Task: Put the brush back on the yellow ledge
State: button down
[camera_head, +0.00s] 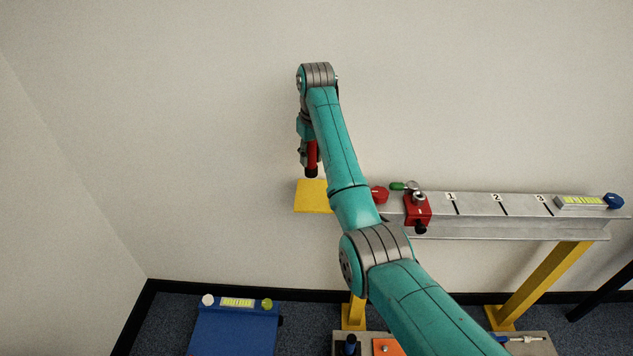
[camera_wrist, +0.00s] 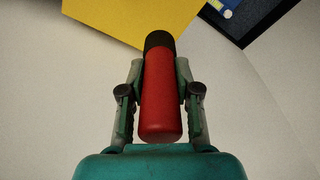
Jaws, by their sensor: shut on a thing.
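The brush is a red cylinder with a black end (camera_head: 312,155); it also shows in the wrist view (camera_wrist: 160,100). My gripper (camera_wrist: 160,72) is shut on it, with one finger on each side of the red body. In the head view my gripper (camera_head: 304,145) holds the brush about upright, black end down. The yellow ledge (camera_head: 313,197) is a flat plate at the left end of the grey beam. The black end shows just above the ledge's back edge; I cannot tell whether they touch.
The grey beam (camera_head: 480,206) runs right, marked 1, 2 and 3. It carries a red block (camera_head: 417,208), a red knob (camera_head: 379,195) and a blue knob (camera_head: 614,201). A blue box (camera_head: 235,330) stands below left. My arm hides part of the beam's left end.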

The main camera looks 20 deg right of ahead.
jog(key=shift+f, duration=3.95)
jog(key=c, duration=0.8)
grip_release()
jog(key=shift+f, duration=0.1)
